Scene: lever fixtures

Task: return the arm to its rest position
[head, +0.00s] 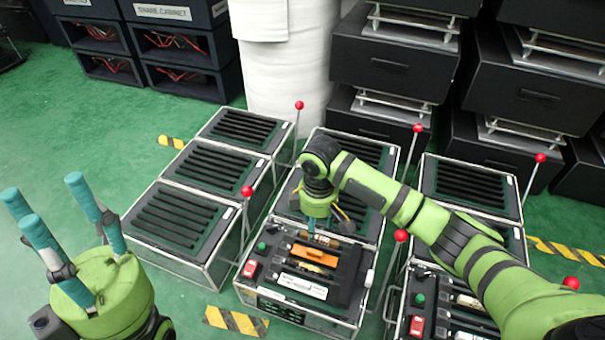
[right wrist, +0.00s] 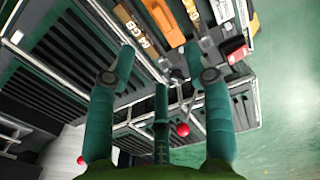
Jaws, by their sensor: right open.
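My right arm comes in from the lower right in the head view, stretched over the middle row of lever fixtures. Its green gripper (head: 312,222) points down above the rear part of the front middle fixture (head: 302,276). In the right wrist view the teal fingers of this gripper (right wrist: 165,75) are spread, with nothing between them. A red lever knob (right wrist: 183,129) shows beyond the fingers there. My left gripper (head: 68,215) is at the lower left of the head view, fingers pointing up and apart, empty and away from the fixtures. The fingertips of the right gripper are partly hidden in the head view.
Upright levers with red knobs (head: 247,190) stand beside the fixtures, one (head: 401,236) close to my right arm. Black-slatted boxes (head: 180,215) fill the left row. Dark cabinets (head: 395,65) and a white column (head: 285,60) stand behind. Green floor (head: 80,150) is clear at left.

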